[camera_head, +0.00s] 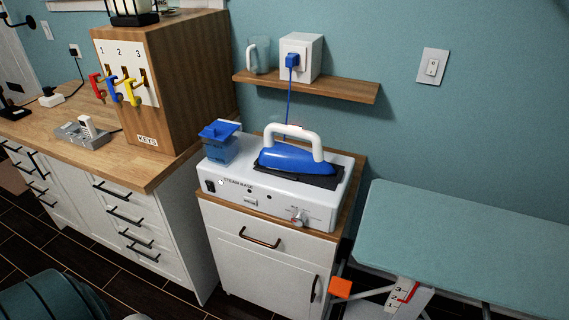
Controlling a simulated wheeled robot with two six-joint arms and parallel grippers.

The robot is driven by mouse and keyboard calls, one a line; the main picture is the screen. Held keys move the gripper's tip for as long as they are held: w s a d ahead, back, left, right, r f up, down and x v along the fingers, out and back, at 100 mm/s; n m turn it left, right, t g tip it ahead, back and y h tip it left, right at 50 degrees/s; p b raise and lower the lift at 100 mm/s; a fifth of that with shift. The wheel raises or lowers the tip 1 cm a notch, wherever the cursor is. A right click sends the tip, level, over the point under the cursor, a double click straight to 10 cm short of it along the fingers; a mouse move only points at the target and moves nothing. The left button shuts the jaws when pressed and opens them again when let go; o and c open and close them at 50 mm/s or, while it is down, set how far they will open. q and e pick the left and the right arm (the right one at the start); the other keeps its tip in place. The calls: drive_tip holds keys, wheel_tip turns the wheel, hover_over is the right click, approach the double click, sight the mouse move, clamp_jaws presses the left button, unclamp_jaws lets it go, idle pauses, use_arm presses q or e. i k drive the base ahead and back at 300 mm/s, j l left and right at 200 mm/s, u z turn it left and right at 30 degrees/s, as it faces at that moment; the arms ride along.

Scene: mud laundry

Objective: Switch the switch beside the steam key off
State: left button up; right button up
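A white steam station (270,195) labelled "STEAM MAGIC" stands on a small white cabinet. A small black switch (210,186) is at the left end of its front face, with a small pale round part (220,182) beside it. I cannot tell which way the switch is set. No part is clearly marked as the steam key. A knob (298,217) is at the right of the front, with small dark buttons between. Red, blue and yellow keys (133,91) hang on a wooden "KEYS" box (170,80). Neither of my grippers is in view.
A blue iron (285,157) rests on the station, beside a blue tank (219,145). Its cord runs up to a white socket box (300,50) near a shelf (320,87). A wall switch (432,67) is at right, above an ironing board (470,235). A grey holder (88,133) sits left.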

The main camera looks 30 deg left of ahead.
sight(210, 184)
drive_tip(key=u, duration=1.15)
